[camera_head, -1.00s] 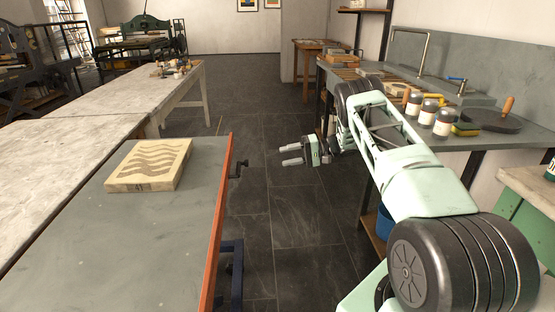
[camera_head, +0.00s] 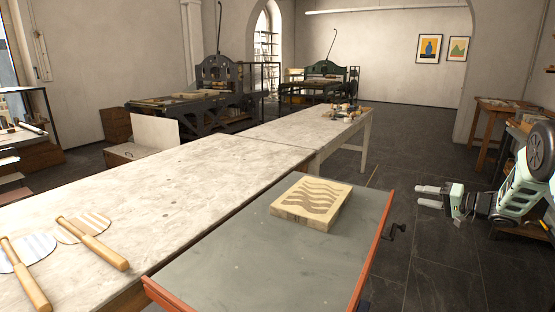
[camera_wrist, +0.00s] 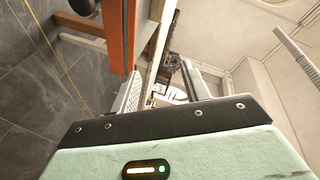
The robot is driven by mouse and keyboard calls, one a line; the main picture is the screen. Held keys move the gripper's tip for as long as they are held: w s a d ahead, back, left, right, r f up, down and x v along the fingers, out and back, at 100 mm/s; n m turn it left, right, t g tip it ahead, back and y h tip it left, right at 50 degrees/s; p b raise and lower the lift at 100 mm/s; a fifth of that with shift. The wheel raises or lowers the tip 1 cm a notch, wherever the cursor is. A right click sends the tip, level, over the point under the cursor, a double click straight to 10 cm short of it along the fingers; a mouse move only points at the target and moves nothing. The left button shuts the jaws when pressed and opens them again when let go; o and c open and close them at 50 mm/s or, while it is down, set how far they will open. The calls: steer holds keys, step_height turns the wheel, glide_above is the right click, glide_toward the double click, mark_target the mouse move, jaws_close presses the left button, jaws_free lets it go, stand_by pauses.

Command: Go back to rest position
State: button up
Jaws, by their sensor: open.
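My gripper (camera_head: 422,196) is at the right of the head view, held over the open floor to the right of the grey-topped table. Its two pale fingers point left and stand apart, with nothing between them. In the wrist view my gripper (camera_wrist: 160,88) also shows parted fingers with no object held.
A long pale table (camera_head: 175,190) holds two wooden-handled paddles at the near left. Presses (camera_head: 215,95) stand at the back. Dark floor (camera_head: 440,265) is clear below my gripper.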

steer(key=w+a+r+t+h+p, duration=0.1)
steer(key=w+a+r+h+p, duration=0.2)
steer(key=a+r, duration=0.65)
steer(key=s+a+r+n+g+h+p, duration=0.1)
steer(key=s+a+r, duration=0.1)
steer(key=s+a, duration=0.35)
steer(key=s+a+r+n+g+h, duration=0.1)
steer(key=s+a+r+h, duration=0.1)
steer(key=a, duration=0.6)
steer(key=s+a+r+n+g+h+p, duration=0.1)
steer(key=s+a+r, duration=0.15)
steer(key=a, duration=0.45)
steer(key=s+a+n+g+h+p, duration=0.1)
steer(key=s+a+n+g, duration=0.2)
steer(key=s, duration=0.9)
steer(key=s+a+n+g+p, duration=0.1)
steer(key=s+a+n+g, duration=0.3)
steer(key=s, duration=0.7)
steer(key=s+n+g+h+p, duration=0.1)
steer(key=s+g, duration=0.2)
steer(key=s, duration=1.6)
steer(key=shift+f+n+h, duration=0.3)
steer(key=shift+f+n, duration=0.05)
steer(key=shift+n, duration=0.05)
